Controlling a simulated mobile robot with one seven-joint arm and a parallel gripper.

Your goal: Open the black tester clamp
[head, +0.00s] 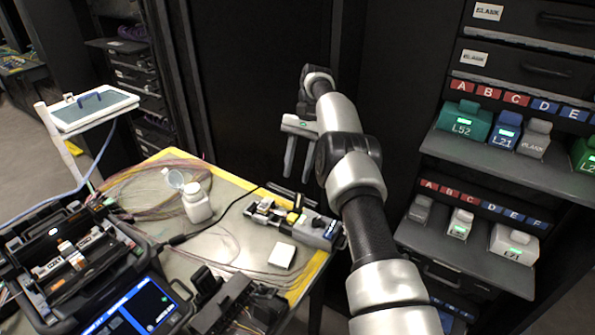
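A small grey device (322,231) with black and yellow parts lies near the table's right edge. It looks like the tester, and a small dark part (293,217) on it may be the black clamp. The clamp is too small to tell open from shut. My gripper (298,178) is above and behind this device, with its fingers pointing down. The fingers are apart with nothing between them, and the gripper does not touch the device.
A splicer (75,262) with a lit screen and a black fixture (238,305) fill the table's front. Shelves (510,165) with labelled boxes stand at right.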

